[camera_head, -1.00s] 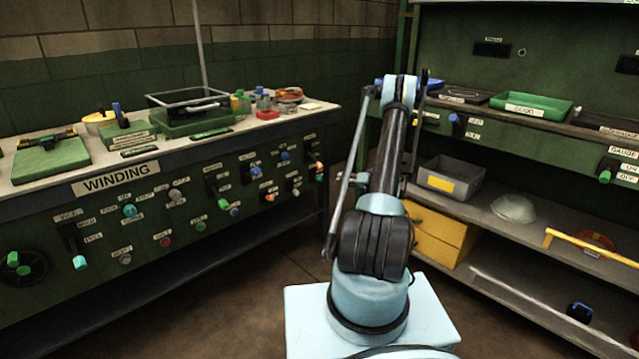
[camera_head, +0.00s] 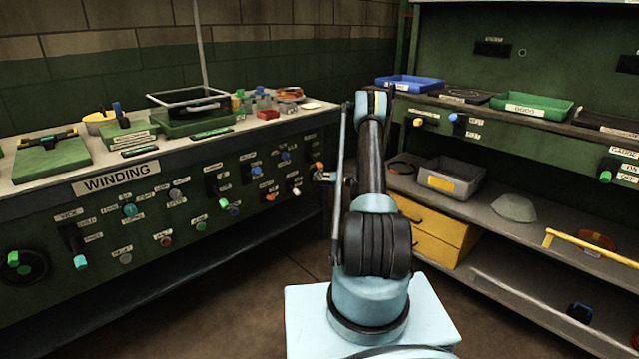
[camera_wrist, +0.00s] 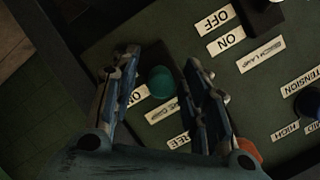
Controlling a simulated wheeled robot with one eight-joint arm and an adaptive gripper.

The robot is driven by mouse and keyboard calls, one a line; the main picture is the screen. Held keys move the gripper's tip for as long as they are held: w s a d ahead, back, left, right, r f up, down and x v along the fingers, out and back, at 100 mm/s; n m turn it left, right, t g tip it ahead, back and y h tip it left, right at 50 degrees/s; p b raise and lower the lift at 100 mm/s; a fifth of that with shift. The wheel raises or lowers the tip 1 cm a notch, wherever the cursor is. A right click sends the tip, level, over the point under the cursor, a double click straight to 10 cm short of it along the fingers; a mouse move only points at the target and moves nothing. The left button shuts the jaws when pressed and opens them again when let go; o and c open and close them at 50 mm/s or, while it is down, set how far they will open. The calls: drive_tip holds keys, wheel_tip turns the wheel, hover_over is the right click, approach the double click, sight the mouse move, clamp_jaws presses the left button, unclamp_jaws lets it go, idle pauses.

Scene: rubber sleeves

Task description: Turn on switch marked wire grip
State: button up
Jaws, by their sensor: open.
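A teal-green knob (camera_wrist: 160,82) is on the dark green panel in the wrist view. A white label (camera_wrist: 168,110) below it is partly hidden by my right finger, and only the end of its wording, seemingly "grip", can be read. Another label (camera_wrist: 180,138) reads something like "free". My gripper (camera_wrist: 161,62) is open, with one finger on each side of the knob. I cannot tell whether either finger touches it. In the head view my gripper (camera_head: 325,178) is at the right end of the winding bench front.
A dark switch (camera_wrist: 262,14) with on/off and bench lamp labels is at upper right in the wrist view. An orange knob (camera_wrist: 247,150) is beside my right finger. The winding bench (camera_head: 70,215) carries several other knobs. A shelf unit (camera_head: 500,232) stands at right.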

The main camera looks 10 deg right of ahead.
drive_tip(key=shift+w+a+f, duration=0.15)
drive_tip(key=shift+w+a, duration=0.25)
clamp_jaws()
drive_tip(key=shift+w+r+g+h, duration=0.15)
drive_tip(key=shift+r+g+h, duration=0.45)
drive_tip(key=shift+g+h, duration=0.3)
